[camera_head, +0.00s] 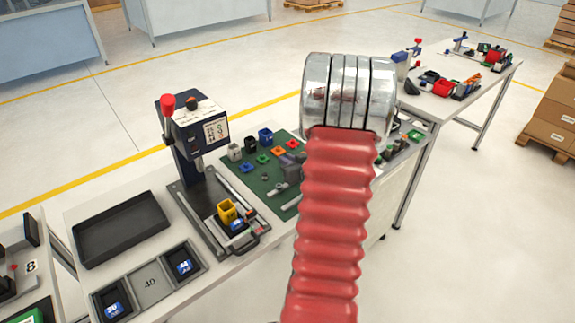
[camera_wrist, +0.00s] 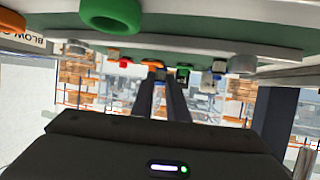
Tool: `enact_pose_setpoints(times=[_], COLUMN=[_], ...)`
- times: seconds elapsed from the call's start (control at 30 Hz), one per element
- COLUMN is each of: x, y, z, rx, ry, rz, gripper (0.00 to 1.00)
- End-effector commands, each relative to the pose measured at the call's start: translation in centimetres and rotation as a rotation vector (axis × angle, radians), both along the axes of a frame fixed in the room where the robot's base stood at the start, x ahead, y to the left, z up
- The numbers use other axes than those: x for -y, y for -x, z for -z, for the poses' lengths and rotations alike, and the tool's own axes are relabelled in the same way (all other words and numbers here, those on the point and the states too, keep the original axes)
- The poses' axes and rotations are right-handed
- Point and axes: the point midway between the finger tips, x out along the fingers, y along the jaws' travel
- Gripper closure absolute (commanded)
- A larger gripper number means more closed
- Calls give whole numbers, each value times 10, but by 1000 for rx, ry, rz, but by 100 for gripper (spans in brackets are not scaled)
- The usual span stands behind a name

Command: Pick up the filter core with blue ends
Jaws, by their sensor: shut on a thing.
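My gripper (camera_wrist: 158,76) shows in the wrist view as two dark fingers close together, pointing away from the camera. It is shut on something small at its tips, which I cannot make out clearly. In the head view my own red sleeved arm stands in front and the gripper cannot be made out. I cannot clearly identify the filter core with blue ends. A green mat (camera_head: 256,185) with several small coloured parts lies on the bench, partly hidden by my arm.
A press with a red knob (camera_head: 168,103) stands left of the mat, with a yellow block (camera_head: 228,211) at its base. A black tray (camera_head: 121,229) lies further left. A second table (camera_head: 455,68) with parts stands at the back right. The wrist view shows a green ring (camera_wrist: 112,14) close by.

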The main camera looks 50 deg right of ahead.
Motion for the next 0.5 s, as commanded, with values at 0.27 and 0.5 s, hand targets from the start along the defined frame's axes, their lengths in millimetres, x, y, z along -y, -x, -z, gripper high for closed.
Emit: enact_pose_setpoints(times=[0.27,0.5], x=[0,0], y=[0,0], z=[-45,-72], rx=[1,0], ry=[5,2], rz=[-2,-1], gripper=[100,100])
